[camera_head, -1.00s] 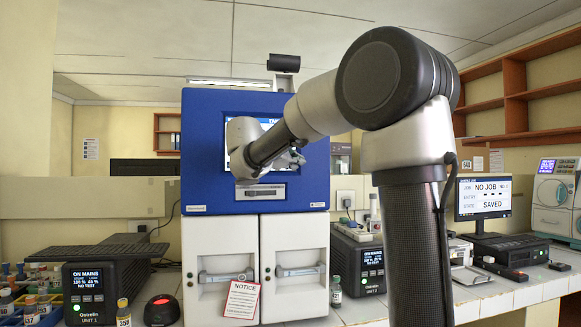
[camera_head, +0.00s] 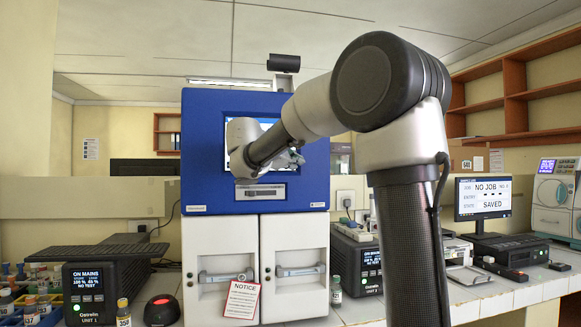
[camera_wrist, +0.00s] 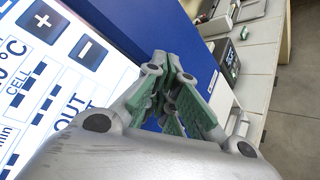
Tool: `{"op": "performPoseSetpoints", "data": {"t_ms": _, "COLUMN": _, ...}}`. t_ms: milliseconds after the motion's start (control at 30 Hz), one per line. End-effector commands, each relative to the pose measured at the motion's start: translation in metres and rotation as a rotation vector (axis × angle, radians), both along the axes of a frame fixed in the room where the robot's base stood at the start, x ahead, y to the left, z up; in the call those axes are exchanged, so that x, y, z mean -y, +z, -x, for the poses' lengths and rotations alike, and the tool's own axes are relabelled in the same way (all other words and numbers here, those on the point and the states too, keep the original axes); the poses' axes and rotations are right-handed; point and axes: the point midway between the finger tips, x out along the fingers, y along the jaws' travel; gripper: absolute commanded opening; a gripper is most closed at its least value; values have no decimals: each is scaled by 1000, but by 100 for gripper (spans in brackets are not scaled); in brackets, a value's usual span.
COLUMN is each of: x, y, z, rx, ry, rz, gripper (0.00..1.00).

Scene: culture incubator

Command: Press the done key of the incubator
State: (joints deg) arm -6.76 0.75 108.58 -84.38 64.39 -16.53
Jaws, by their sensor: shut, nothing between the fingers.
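The incubator (camera_head: 311,185) has a blue upper front with a touchscreen and white double doors below. My arm reaches in front of the screen and covers much of it in the head view. In the wrist view the screen (camera_wrist: 40,85) fills the left side, with plus and minus keys and parts of the words CELL, OUT and min. No done key can be read in either view. My gripper (camera_wrist: 172,65) is shut and empty, its green-padded fingers in front of the blue panel, right of the visible screen keys. Whether the fingertips touch the panel cannot be told.
A notice card (camera_head: 242,299) hangs on the left door handle. Power units (camera_head: 92,293) stand on the bench on both sides, with vials at the left. A monitor (camera_head: 484,199) reading NO JOB and SAVED stands at right.

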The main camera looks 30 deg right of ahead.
Motion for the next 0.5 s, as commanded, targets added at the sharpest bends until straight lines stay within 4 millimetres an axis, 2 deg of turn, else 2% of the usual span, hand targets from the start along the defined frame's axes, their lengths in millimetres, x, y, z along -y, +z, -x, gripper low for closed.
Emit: {"op": "performPoseSetpoints", "data": {"t_ms": 500, "x": -1, "y": -1, "z": 4, "rx": -1, "ry": 1, "rz": 0, "gripper": 0}}
